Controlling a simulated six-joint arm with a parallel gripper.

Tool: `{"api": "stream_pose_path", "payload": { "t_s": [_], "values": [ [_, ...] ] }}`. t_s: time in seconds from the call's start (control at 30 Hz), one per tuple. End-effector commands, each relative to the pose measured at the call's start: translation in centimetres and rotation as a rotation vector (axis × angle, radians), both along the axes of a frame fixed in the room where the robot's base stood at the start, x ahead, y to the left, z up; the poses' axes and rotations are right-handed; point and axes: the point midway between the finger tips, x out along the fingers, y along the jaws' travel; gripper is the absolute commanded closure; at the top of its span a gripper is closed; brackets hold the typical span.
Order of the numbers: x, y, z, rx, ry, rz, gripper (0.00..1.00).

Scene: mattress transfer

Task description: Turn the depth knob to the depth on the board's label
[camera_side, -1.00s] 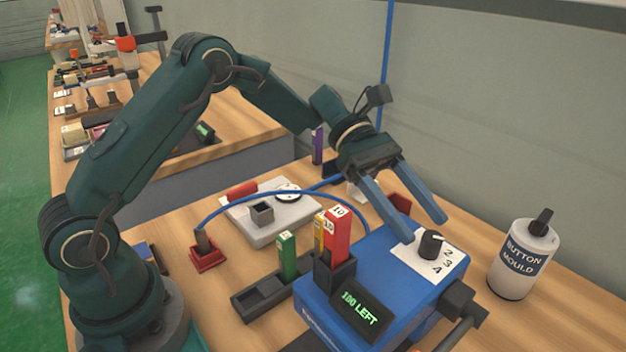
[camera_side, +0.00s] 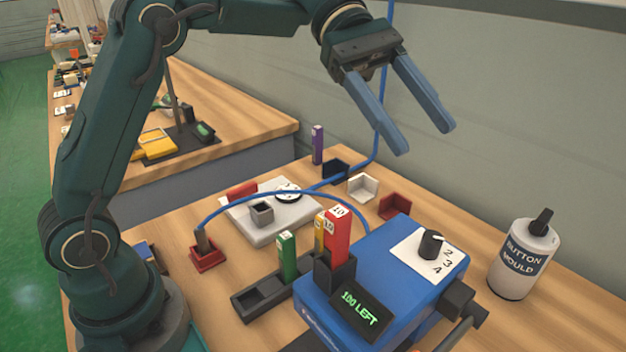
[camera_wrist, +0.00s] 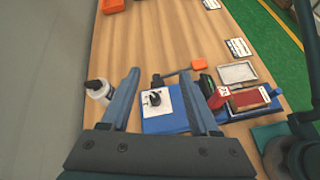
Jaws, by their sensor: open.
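The black depth knob (camera_side: 431,244) stands on a white dial plate (camera_side: 408,254) with the numbers 2, 3 and 4 showing, on top of the blue machine (camera_side: 368,262). A white pointer mark on the knob is too small to read surely against the numbers. My gripper (camera_side: 425,140) is open and empty, well above and behind the machine in the side view. In the wrist view the knob (camera_wrist: 155,98) shows between the two blue fingers (camera_wrist: 160,98), apart from them. I cannot make out the depth on the board's label.
A green display (camera_side: 360,308) reads "100 LEFT". A white "BUTTON MOULD" bottle (camera_side: 523,262) stands at the right. A blue cable (camera_side: 290,194) arches over a grey fixture (camera_side: 262,226).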

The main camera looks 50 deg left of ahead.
Motion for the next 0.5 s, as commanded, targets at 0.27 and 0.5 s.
{"api": "stream_pose_path", "payload": {
  "t_s": [0.27,0.5],
  "values": [
    [-3.2,0.9,0.4,0.169,-0.245,-0.120,0.38],
    [-5.7,2.2,0.4,0.319,-0.443,-0.238,0.38]
  ]
}}
